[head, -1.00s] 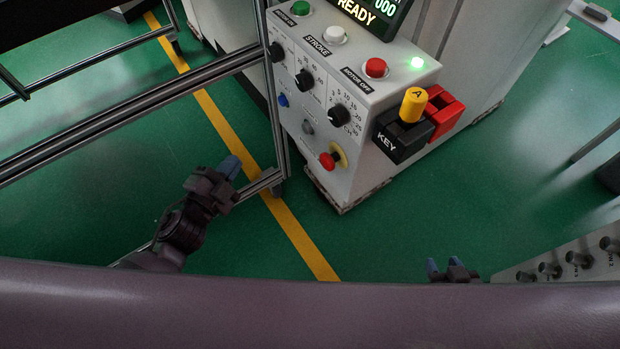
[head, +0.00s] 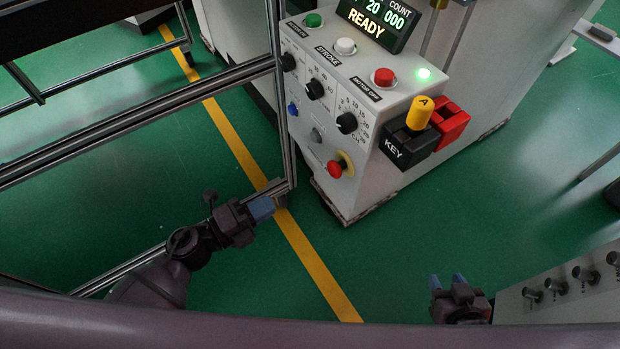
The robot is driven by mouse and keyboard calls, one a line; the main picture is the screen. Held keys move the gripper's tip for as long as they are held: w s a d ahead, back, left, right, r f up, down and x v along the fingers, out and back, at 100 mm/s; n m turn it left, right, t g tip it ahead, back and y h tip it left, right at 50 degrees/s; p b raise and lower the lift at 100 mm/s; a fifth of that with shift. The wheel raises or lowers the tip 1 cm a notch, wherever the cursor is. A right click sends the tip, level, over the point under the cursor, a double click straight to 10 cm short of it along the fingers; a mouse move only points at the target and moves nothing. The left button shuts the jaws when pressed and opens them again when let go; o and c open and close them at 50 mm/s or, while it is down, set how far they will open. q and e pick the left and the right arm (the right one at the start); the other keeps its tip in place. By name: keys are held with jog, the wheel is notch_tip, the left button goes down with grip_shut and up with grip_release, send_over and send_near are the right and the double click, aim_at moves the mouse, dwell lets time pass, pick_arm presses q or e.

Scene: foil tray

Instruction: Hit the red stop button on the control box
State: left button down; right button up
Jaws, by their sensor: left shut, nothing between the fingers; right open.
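The control box (head: 358,205) is pale grey and stands ahead of me, right of centre. A red mushroom button (head: 336,168) with a yellow collar sticks out low on its front face. Another red button (head: 384,76), labelled "MOTOR OFF", sits on its sloped top. My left gripper (head: 264,208) is shut and empty, pointing right. In the picture it is left of and below the mushroom button, with a clear gap. My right gripper (head: 448,283) is open and empty at the lower right, well below the box in the picture.
A metal frame (head: 283,120) has a post left of the box, close to my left gripper in the picture. A black key switch (head: 408,145) with a yellow knob juts from the box's right. A panel with knobs (head: 570,290) is right of my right gripper.

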aim_at(331, 170)
pick_arm(q)
jog(key=x, duration=1.3)
jog(key=shift+d, duration=0.1)
jog(key=shift+w+d, duration=0.25)
pick_arm(e)
jog(key=shift+d+f, duration=0.1)
jog(key=shift+f, duration=0.1)
pick_arm(q)
jog(key=shift+x, duration=0.95)
jog(key=shift+r, duration=0.25)
jog(key=shift+d, duration=0.1)
pick_arm(e)
jog(key=shift+s+r, duration=0.25)
jog(key=shift+r, duration=0.05)
